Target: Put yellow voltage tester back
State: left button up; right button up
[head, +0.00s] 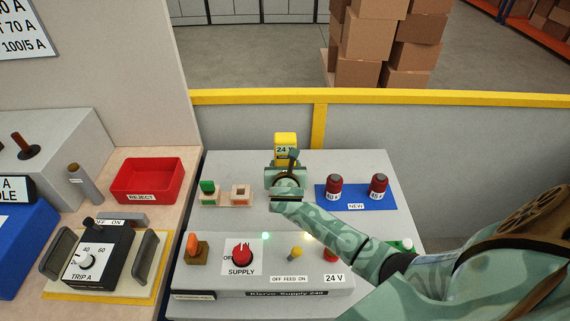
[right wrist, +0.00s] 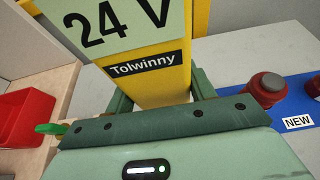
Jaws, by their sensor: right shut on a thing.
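The yellow voltage tester (head: 285,140) has a pale "24 V" label and stands upright at the back of the grey bench, by the low wall. In the right wrist view the tester (right wrist: 150,75) fills the upper middle, with a black "Tolwinny" strip. My right gripper (head: 285,168) is shut on the tester from the front; its fingers show on both sides of the yellow body in the wrist view. The tester's lower end is hidden behind the gripper, so I cannot tell whether it touches the bench. My left gripper does not show.
A blue "NEW" mat (head: 356,205) with two red-capped parts lies right of the gripper. A small wooden holder (head: 238,201) with a green part is to the left. The supply panel (head: 262,265) is in front. A red reject bin (head: 148,180) stands at left.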

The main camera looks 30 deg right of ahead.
jog(key=shift+r+p, duration=0.1)
jog(key=shift+p, duration=0.25)
dwell(0.4)
jog(key=shift+f+b, duration=1.45)
jog(key=shift+f, duration=0.8)
jog(key=o, duration=1.2)
jog(key=shift+o, duration=0.2)
jog(key=shift+a, duration=0.1)
jog(key=p+v, duration=0.3)
jog(key=v, duration=1.3)
jog(key=shift+s, duration=0.2)
